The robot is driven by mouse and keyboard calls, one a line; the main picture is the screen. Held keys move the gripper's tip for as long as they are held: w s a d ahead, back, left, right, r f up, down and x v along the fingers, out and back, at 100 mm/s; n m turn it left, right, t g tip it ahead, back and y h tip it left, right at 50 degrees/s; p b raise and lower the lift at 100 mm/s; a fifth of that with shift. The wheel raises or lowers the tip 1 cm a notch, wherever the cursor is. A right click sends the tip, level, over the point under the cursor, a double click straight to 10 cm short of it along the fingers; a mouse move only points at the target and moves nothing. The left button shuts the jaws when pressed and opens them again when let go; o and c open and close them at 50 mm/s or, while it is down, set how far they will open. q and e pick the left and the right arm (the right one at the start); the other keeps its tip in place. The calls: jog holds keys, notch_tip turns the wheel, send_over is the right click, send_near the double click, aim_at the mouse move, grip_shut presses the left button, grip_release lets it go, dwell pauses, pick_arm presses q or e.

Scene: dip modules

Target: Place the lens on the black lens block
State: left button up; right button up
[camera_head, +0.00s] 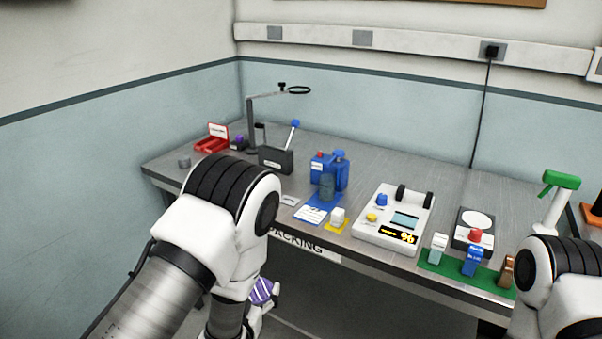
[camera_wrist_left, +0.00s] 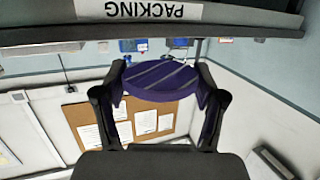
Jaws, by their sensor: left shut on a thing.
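My left gripper (camera_head: 266,300) hangs in front of the table's front edge, below the "PACKING" label, and is partly hidden by my forearm. It is shut on a purple, striped round piece (camera_head: 262,290), which I take to be the lens. In the left wrist view the purple piece (camera_wrist_left: 160,82) spans between the two dark fingers. A small dark block with a purple top (camera_head: 238,142) stands at the back left of the table. I cannot tell for sure whether it is the black lens block. My right gripper is out of view.
A green mat (camera_head: 440,268) lies at the front right.

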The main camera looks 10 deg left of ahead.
aim_at(267, 290)
pick_arm(q)
jog(key=w+f, duration=0.1)
jog(key=w+d+f, duration=0.1)
jog(key=shift+w+d+f+m+h, duration=0.15)
jog(key=shift+d+f+m+h, duration=0.15)
jog(key=shift+f+h, duration=0.1)
jog(key=w+a+r, duration=0.1)
jog(key=w+r, duration=0.5)
jog(key=w, duration=0.2)
jog(key=w+a+r+m+h, duration=0.1)
jog(key=w+r, duration=0.5)
jog(key=w, duration=0.3)
jog(key=shift+w+r, duration=0.2)
jog(key=shift+r, duration=0.1)
